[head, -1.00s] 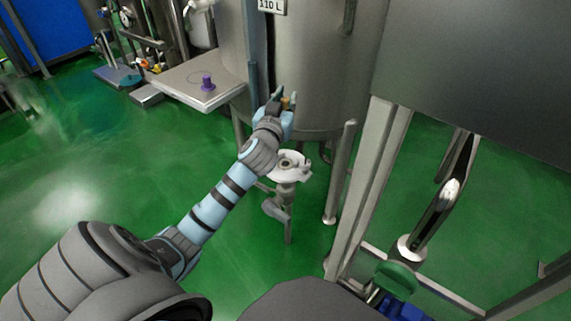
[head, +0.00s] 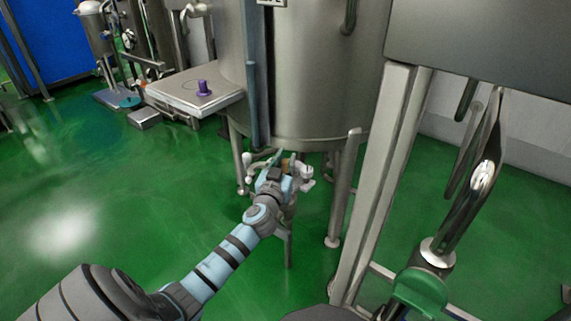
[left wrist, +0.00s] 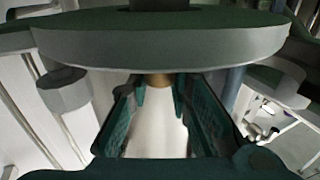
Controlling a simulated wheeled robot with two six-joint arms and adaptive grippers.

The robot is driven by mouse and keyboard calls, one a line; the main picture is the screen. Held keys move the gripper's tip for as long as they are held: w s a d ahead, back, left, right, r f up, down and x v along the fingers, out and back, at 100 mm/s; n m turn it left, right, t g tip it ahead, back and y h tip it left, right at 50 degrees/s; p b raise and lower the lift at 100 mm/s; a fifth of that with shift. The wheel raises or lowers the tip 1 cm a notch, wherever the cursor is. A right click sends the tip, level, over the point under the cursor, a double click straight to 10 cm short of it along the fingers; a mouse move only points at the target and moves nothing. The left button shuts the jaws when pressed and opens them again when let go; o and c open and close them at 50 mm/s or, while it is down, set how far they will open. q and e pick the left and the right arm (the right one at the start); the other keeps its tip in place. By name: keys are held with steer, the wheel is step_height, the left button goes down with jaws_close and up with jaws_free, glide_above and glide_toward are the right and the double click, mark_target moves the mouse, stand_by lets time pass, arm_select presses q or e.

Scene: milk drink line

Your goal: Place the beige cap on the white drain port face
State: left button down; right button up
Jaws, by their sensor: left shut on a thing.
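My left gripper (head: 281,164) is shut on the small beige cap (head: 286,162) and holds it over the drain port below the steel tank. The white drain port (head: 306,172) is mostly hidden behind my gripper in the head view; only pale side parts show. In the left wrist view, the cap (left wrist: 158,80) shows as a small tan piece between the fingertips, partly covered by a broad grey disc (left wrist: 160,48) that looks like the port's flange. I cannot tell whether the cap touches the port face. My right gripper is out of view.
The large steel tank (head: 310,70) stands right above and behind my gripper. A tank leg (head: 343,190) and a slanted steel post (head: 380,170) stand to the right. A scale platform with a purple knob (head: 203,88) is at the left. The green floor at left is clear.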

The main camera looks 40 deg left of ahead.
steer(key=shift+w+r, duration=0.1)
arm_select(q)
steer(key=c, duration=1.5)
jaws_free()
steer(key=shift+o, duration=0.2)
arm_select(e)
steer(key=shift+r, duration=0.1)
